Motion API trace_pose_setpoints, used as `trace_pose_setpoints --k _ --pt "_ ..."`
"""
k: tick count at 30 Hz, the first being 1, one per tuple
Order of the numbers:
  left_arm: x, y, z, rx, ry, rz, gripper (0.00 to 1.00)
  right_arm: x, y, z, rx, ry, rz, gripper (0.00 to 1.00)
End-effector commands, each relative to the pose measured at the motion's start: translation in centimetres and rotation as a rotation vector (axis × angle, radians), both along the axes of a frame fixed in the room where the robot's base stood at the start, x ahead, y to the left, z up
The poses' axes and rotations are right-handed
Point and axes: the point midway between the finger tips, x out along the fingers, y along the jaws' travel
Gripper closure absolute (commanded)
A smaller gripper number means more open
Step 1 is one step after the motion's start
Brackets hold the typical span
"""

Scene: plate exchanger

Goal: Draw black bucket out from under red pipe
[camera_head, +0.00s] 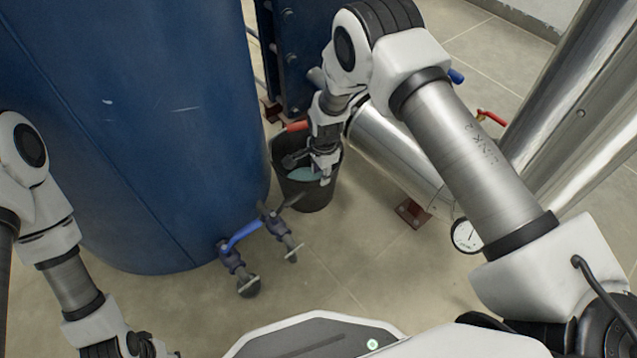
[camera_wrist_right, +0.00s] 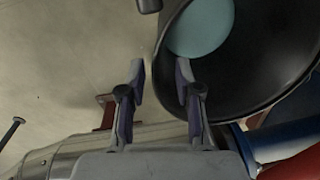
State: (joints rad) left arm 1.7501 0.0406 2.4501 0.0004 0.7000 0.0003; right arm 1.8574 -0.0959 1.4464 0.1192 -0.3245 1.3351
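The black bucket (camera_head: 306,194) stands on the floor beside the blue tank, with pale blue-green liquid inside. It also shows in the wrist view (camera_wrist_right: 262,75), filling the upper right. A short red pipe (camera_head: 297,126) shows at the bucket's back edge. A red part (camera_wrist_right: 295,165) lies at the lower right of the wrist view. My right gripper (camera_head: 324,174) is at the bucket's right rim. In the wrist view its fingers (camera_wrist_right: 162,78) are apart, one outside the bucket wall and one over its inside. My left gripper (camera_head: 135,346) is partly cut off at the bottom left.
The large blue tank (camera_head: 150,120) stands left of the bucket. A valve with a blue handle (camera_head: 243,235) juts out in front of it. A silver pipe (camera_head: 395,150) and a gauge (camera_head: 466,235) are to the right. The floor (camera_head: 335,255) in front of the bucket is clear.

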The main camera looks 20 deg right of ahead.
Motion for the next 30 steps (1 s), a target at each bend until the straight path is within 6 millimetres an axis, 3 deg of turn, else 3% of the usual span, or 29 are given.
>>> trace_pose_setpoints --k 5,13,23,26,30 --pt "0.1 0.0 -1.1 0.0 -0.002 0.002 0.56 0.1 0.1 -2.1 0.001 0.002 -0.003 0.66" --pt "0.2 0.1 -4.0 0.001 -0.006 0.008 0.56 0.5 0.1 -7.0 0.0 0.002 -0.001 0.66" --pt "0.3 0.1 -4.0 0.001 -0.008 0.009 0.56 0.6 0.1 -7.5 -0.001 0.0 0.0 0.66" --pt "0.3 0.1 -4.0 0.001 -0.007 0.009 0.56 0.6 0.1 -7.5 -0.001 0.0 0.0 1.0" --pt "0.3 0.1 -4.0 0.001 -0.007 0.009 0.56 0.6 0.1 -7.5 0.0 0.001 0.0 1.0"
